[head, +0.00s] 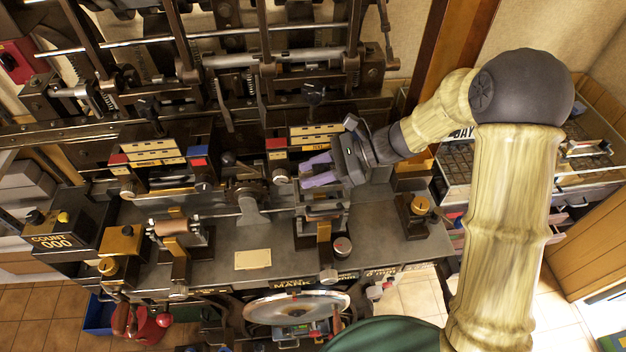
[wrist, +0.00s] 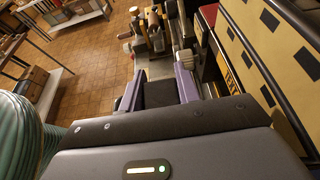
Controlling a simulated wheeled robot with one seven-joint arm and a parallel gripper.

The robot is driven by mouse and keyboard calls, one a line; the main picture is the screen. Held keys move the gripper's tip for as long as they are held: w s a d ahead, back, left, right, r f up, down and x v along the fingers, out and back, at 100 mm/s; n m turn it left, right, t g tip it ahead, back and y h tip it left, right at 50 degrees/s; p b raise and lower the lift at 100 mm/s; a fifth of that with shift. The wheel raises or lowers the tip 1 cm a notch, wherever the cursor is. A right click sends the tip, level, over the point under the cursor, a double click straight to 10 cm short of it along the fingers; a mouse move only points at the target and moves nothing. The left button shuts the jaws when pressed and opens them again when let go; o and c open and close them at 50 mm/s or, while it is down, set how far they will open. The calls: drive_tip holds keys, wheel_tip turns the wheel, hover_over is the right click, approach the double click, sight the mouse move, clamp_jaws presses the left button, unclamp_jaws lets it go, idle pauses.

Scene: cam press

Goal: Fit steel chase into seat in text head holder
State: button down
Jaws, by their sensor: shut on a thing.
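My gripper (head: 307,173) reaches in from the right over the right-hand station of the press, its two lilac fingers pointing left. In the wrist view its fingers (wrist: 160,82) stand either side of a dark flat piece (wrist: 159,94), which looks like the steel chase, and are shut on it. In the head view the piece is mostly hidden by the fingers and hand. Below the fingers is a grey metal holder (head: 322,212) on the press bed, which may be the text head holder. Its seat is largely covered, and I cannot tell whether the chase touches it.
Cream-and-black striped blocks with a red end (head: 276,143) stand close behind my fingers. A copper roller (head: 172,227) sits at the left station. A counter box (head: 55,238) is far left. The grey bed (head: 215,262) has bare room at its front middle.

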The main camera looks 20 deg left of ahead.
drive_tip(key=shift+s, duration=0.1)
drive_tip(key=shift+f+p, duration=0.75)
drive_tip(key=shift+f, duration=1.3)
drive_tip(key=shift+f, duration=0.1)
drive_tip(key=c, duration=1)
unclamp_jaws()
